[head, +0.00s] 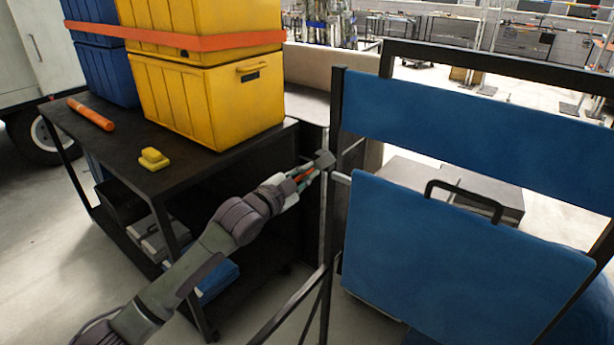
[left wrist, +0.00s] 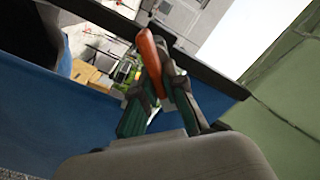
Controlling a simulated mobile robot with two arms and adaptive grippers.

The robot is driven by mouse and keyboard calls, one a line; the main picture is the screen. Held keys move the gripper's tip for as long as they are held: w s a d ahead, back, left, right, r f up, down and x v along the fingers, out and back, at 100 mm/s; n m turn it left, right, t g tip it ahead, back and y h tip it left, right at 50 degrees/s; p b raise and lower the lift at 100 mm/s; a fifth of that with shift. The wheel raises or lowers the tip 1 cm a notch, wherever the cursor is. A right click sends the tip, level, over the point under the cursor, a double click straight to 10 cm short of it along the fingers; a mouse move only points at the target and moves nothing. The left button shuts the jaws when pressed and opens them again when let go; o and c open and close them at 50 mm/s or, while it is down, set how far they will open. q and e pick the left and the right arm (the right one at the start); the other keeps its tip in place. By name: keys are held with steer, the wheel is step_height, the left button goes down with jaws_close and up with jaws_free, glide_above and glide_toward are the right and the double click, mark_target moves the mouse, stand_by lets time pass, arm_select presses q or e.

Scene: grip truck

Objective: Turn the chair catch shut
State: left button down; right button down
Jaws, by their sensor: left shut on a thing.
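The chair has a blue upper panel (head: 480,130) and a blue lower panel (head: 455,265) in a dark frame, at the right of the head view. The chair catch has an orange handle (left wrist: 150,58), which stands up between my fingers in the left wrist view. My left gripper (head: 308,176) reaches in from the lower left to the near left upright of the frame. It also shows in the left wrist view (left wrist: 162,82), shut on the orange handle. The fingers hide the handle's lower part. My right gripper is not in view.
A dark cart (head: 200,165) stands left of the chair, close to my left arm. It carries yellow crates (head: 210,100), blue crates (head: 105,75), a yellow block (head: 153,158) and an orange rod (head: 90,114). Bare floor shows at lower left.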

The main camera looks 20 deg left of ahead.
arm_select(q)
steer(key=m, duration=0.3)
steer(key=shift+d+f+m, duration=0.15)
steer(key=shift+f+m, duration=0.1)
steer(key=shift+m, duration=0.15)
steer(key=m, duration=0.2)
steer(key=f+m, duration=0.1)
steer(key=m, duration=0.2)
steer(key=shift+s+d, duration=0.1)
steer(key=c, duration=1.2)
jaws_free()
steer(key=shift+c, duration=0.2)
steer(key=v, duration=1.2)
